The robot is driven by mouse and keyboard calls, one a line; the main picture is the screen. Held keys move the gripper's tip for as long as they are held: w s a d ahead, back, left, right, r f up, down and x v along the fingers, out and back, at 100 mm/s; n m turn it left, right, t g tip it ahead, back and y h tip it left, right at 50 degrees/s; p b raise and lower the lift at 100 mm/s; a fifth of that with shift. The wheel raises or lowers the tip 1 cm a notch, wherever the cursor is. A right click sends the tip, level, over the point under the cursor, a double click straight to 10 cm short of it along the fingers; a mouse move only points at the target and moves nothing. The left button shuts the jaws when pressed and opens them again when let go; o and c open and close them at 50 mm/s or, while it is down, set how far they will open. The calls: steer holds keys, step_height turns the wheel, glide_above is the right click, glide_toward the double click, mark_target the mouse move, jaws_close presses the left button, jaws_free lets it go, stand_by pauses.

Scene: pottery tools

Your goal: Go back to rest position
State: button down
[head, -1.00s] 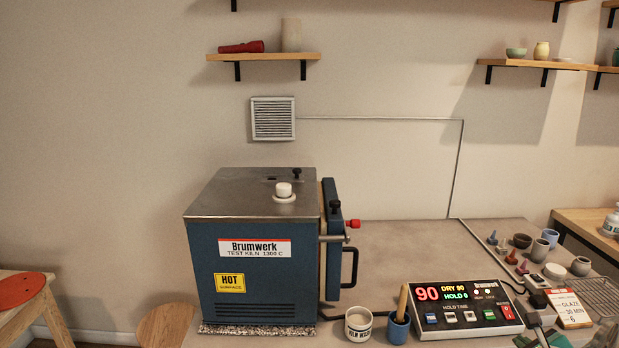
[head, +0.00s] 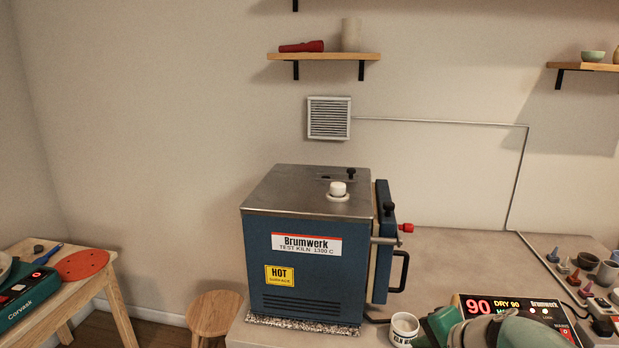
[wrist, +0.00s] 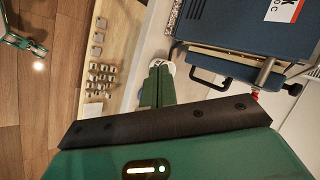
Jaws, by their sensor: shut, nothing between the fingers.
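My gripper (wrist: 158,86) is shut and empty in the wrist view, its green fingers together. In the head view its green end (head: 436,326) is low at the right, in front of the control box (head: 477,306) and right of the white cup (head: 404,326). My arm hides much of the control box. The cup also shows partly behind the fingertips in the wrist view.
The blue kiln (head: 305,262) stands on the bench left of my gripper; its door handle (head: 401,270) sticks out to the right. Small pottery items crowd the bench at far right. A round stool (head: 214,312) and a wooden table (head: 100,274) stand left.

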steer(key=s+a+r+n+g+h, duration=0.2)
steer(key=s+a+n, duration=0.5)
steer(key=s+n, duration=0.4)
steer(key=shift+a+r+n+h, duration=0.3)
steer(key=shift+r+n+h, duration=0.2)
steer(key=shift+n, duration=0.3)
stand_by(3.5)
